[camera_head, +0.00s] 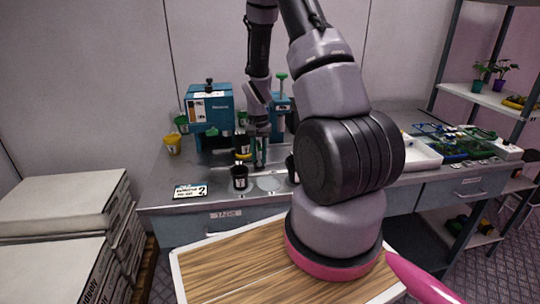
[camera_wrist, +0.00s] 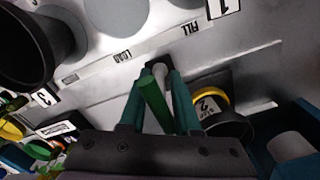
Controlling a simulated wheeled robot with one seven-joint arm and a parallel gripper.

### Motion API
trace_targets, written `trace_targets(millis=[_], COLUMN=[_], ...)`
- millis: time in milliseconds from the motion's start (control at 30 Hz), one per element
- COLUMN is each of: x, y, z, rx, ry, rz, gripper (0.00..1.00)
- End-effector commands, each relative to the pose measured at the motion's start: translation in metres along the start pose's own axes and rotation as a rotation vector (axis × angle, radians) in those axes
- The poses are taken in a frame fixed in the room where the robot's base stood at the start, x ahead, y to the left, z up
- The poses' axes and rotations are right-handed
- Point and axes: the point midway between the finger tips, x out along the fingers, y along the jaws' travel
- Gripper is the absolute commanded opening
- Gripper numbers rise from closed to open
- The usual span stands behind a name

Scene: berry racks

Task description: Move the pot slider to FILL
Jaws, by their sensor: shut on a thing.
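In the wrist view, my gripper (camera_wrist: 161,80) has its two teal fingers closed around a green upright handle (camera_wrist: 154,102), which appears to be the pot slider's handle. The handle's base stands at the grey plate, between the printed words LOAD (camera_wrist: 122,57) and FILL (camera_wrist: 190,28). In the head view, my gripper (camera_head: 260,152) is low over the bench front; the handle is hard to make out there. A black pot (camera_head: 239,180) stands to its left. A yellow-rimmed pot labelled 2 (camera_wrist: 213,103) is close beside the fingers in the wrist view.
A large black pot (camera_wrist: 30,45) is at upper left in the wrist view. Teal machines (camera_head: 209,105) stand at the back of the grey bench (camera_head: 160,185). A white tray (camera_head: 425,155) is to the right. Stacked boxes (camera_head: 60,205) stand at left.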

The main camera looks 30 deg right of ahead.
Motion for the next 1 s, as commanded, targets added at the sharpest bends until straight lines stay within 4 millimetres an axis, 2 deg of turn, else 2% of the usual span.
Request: trace_targets(millis=[100, 233, 367, 633, 667, 700, 1000], x=[0.0, 0.0, 0.0, -0.001, -0.001, -0.001, 0.0], y=[-0.027, -0.045, -0.053, -0.055, -0.055, -0.055, -0.054], z=[0.013, 0.023, 0.027, 0.028, 0.028, 0.028, 0.028], rx=[-0.002, 0.001, 0.003, 0.002, 0.002, 0.001, 0.0], ry=[0.002, 0.001, 0.001, 0.0, 0.0, 0.0, 0.0], rz=[-0.002, -0.001, -0.001, -0.003, -0.003, -0.004, -0.001], gripper=[0.0, 0.0, 0.0, 0.0, 0.35, 0.47, 0.47])
